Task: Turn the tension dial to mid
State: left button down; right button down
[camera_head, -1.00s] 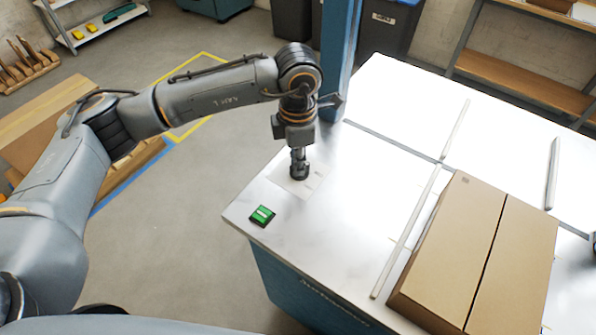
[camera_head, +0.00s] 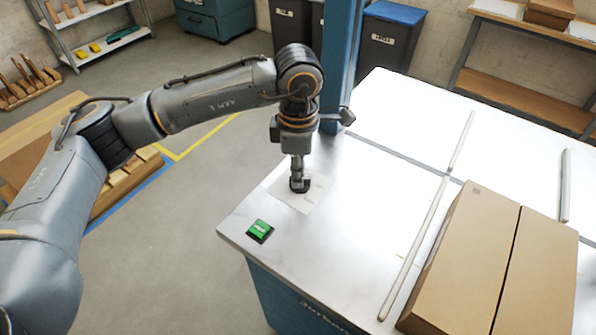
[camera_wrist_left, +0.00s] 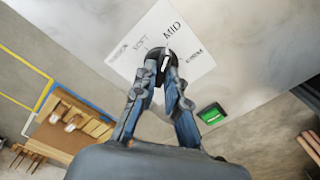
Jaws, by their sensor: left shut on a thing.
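The tension dial (camera_wrist_left: 160,56) is a small dark round knob on a white label plate (camera_wrist_left: 196,64) at the near left of the laminator's table. The plate reads SOFT, MID and another word at the right that I cannot read surely. A white mark on the dial lies close to the fingertips and slants toward the MID side; its exact setting is partly hidden. My left gripper (camera_wrist_left: 160,80) points down and is shut on the dial; it also shows in the head view (camera_head: 299,184). The plate (camera_head: 300,202) shows around it there. My right gripper is not in view.
A green button (camera_head: 260,230) sits at the table's near corner, close to the dial. A blue post (camera_head: 340,60) stands behind my left wrist. A large cardboard box (camera_head: 480,265) and a pale rod (camera_head: 415,248) lie to the right. The metal top between is clear.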

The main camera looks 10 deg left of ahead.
pick_arm(q)
jog(key=shift+r, duration=0.1)
jog(key=c, duration=1.4)
grip_release()
notch_tip(320, 180, up, 12)
jog(key=shift+f, duration=0.1)
jog(key=shift+s, duration=0.1)
